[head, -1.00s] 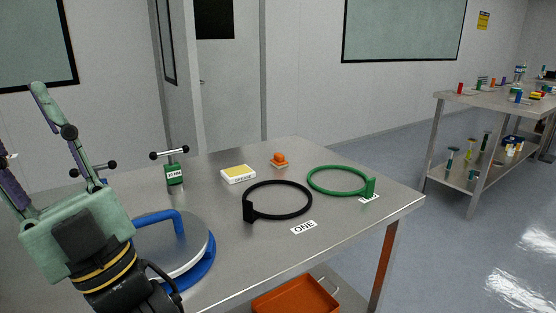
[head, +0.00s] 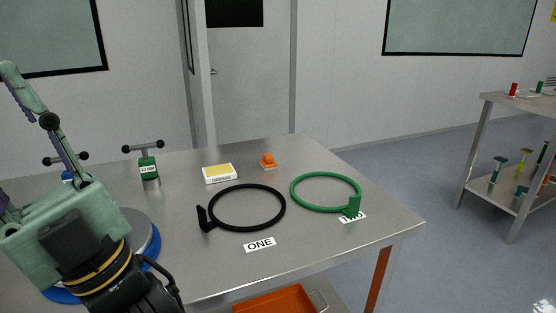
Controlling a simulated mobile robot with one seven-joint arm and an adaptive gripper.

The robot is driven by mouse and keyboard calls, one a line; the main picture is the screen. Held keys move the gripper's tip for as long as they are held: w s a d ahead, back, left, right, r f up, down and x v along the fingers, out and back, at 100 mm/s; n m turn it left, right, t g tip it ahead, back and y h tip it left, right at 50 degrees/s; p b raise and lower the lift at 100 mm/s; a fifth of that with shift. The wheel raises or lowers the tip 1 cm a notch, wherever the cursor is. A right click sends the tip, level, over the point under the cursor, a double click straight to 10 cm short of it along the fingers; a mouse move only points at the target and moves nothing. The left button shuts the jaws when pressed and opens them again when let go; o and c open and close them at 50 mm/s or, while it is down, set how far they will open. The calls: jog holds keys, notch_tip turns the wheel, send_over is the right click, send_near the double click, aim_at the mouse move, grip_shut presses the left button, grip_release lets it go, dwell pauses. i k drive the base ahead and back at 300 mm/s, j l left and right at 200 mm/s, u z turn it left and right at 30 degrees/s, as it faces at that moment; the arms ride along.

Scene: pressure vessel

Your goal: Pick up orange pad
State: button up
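The orange pad (head: 268,160) is a small orange block with a knob on top. It sits on a light base toward the back of the metal table (head: 330,241), right of the grease box. My gripper (head: 15,140) is at the left edge of the head view, raised above the table and well left of the pad. One green finger points up and to the left; the other is mostly cut off by the frame edge. The fingers look spread apart, with nothing seen between them. Nothing covers the pad.
A black ring (head: 247,229) and a green ring (head: 325,209) lie in front of the pad. A white and yellow grease box (head: 219,174) and a green-labelled T-handle tool (head: 149,170) stand left of it. A blue-rimmed lid (head: 143,232) is beside my arm. An orange bin (head: 280,303) is below.

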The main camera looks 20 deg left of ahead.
aim_at(268, 162)
jog(key=i+l+u, duration=0.1)
jog(key=l, duration=0.3)
jog(key=i+l+u, duration=0.1)
jog(key=i+l, duration=0.15)
jog(key=l, duration=0.15)
jog(key=i+l, duration=0.15)
jog(key=l, duration=0.25)
jog(key=i+l+u, duration=0.2)
jog(key=i+l, duration=0.25)
jog(key=i+j, duration=0.6)
